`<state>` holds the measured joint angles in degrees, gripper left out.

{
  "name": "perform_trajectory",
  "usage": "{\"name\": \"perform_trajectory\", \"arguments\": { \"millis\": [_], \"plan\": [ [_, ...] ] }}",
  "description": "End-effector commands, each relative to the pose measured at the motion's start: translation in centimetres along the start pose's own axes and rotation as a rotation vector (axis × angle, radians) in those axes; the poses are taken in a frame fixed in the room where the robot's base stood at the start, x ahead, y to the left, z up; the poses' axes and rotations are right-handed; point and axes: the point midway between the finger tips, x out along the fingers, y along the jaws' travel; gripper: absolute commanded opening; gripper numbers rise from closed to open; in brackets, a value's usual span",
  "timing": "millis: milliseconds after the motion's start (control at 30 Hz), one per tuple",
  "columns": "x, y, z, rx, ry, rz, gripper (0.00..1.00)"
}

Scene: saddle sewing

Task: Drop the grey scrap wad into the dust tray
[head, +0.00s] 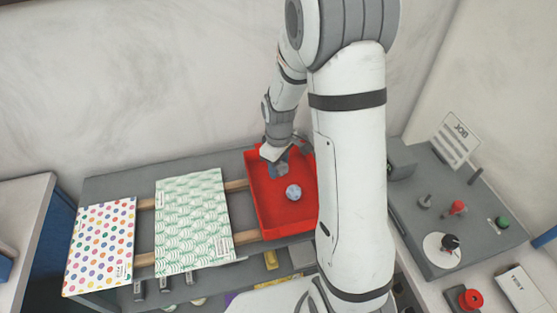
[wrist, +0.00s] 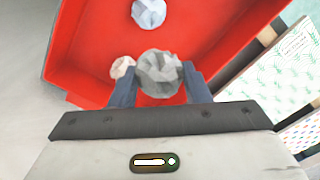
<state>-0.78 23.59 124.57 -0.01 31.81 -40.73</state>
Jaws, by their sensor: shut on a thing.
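My gripper (head: 279,168) is over the back part of the red dust tray (head: 270,218). In the wrist view its two dark fingers (wrist: 160,88) are shut on the grey scrap wad (wrist: 159,70), a crumpled grey ball. Red tray floor (wrist: 215,25) shows behind the wad. I cannot tell how high the wad is above the floor. In the head view the held wad is hard to make out at the fingers.
A pale blue-grey wad (head: 293,192) lies in the tray, also in the wrist view (wrist: 148,12). A small beige lump (wrist: 122,67) shows beside the left finger. Green-patterned (head: 193,222) and dotted (head: 100,245) sheets lie left of the tray.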

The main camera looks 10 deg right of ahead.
Motion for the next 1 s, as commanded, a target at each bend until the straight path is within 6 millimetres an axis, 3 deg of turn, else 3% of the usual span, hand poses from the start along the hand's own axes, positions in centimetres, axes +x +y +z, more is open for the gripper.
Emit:
{"name": "perform_trajectory", "arguments": {
  "millis": [300, 667, 700, 1000],
  "plan": [
    [4.1, 0.5, 0.4, 0.015, -0.001, -0.001, 0.22],
    [4.4, 0.5, 0.5, 0.017, 0.0, 0.0, 0.22],
    [4.4, 0.5, 0.5, 0.017, 0.0, 0.0, 0.46],
    [4.4, 0.6, 0.5, 0.017, 0.0, 0.0, 0.68]
  ]
}}
